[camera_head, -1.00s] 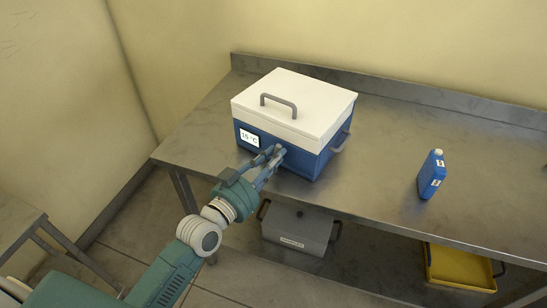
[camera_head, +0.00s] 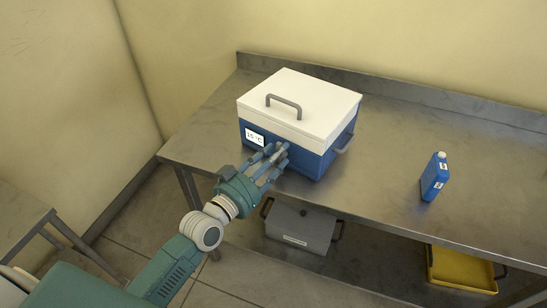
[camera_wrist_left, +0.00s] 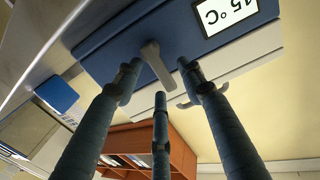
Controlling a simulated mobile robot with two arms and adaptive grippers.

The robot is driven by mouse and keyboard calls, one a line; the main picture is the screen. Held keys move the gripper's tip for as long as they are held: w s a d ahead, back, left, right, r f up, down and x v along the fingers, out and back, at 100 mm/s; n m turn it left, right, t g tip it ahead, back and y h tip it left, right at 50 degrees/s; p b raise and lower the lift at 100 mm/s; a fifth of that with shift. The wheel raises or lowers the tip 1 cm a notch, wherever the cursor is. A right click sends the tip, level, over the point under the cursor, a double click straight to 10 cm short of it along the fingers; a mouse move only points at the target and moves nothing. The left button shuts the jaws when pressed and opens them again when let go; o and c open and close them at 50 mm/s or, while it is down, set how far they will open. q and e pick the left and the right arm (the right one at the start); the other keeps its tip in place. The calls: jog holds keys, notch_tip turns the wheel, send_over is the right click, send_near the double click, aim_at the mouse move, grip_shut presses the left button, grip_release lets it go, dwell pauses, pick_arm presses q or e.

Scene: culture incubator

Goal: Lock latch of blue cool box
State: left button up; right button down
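The blue cool box (camera_head: 315,160) stands on the metal table with its white lid (camera_head: 315,98) down. Its front carries a 15 °C display (camera_head: 254,137). My left gripper (camera_head: 272,158) is at the front face, right of the display, and hides the latch in the head view. In the left wrist view, the grey latch (camera_wrist_left: 156,64) is a short lever on the blue front, slanting toward the lid seam. The spread fingers of my left gripper (camera_wrist_left: 158,82) are around it, with no clear contact. My right gripper is out of view.
A blue bottle (camera_head: 434,177) stands on the table (camera_head: 390,150) to the right, with clear surface between. A grey box (camera_head: 298,228) and a yellow crate (camera_head: 460,270) are on the lower shelf. Walls close off the back and left.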

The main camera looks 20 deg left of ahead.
pick_arm(q)
jog(key=v, duration=1.2)
jog(key=s+a+f+n+g+y, duration=0.1)
jog(key=s+a+f+g, duration=0.15)
jog(key=f, duration=0.95)
jog(key=s+a+f+g+y, duration=0.2)
jog(key=s+f, duration=0.1)
jog(key=f, duration=1)
jog(key=s+a+f+n+g+y, duration=0.1)
jog(key=s+a+f+g, duration=0.15)
jog(key=f, duration=0.95)
jog(key=s+d+f+g, duration=0.1)
jog(key=s+f+g, duration=0.2)
jog(key=s+f, duration=0.4)
jog(key=s+d+f+g, duration=0.2)
jog(key=s+f, duration=0.6)
jog(key=s, duration=0.5)
jog(key=s+d+f+m+g+y, duration=0.1)
jog(key=s+f+g, duration=0.3)
jog(key=s+f, duration=0.3)
jog(key=s, duration=0.3)
jog(key=shift+s+d+f, duration=0.15)
jog(key=shift+s+d, duration=0.05)
jog(key=shift+d, duration=0.1)
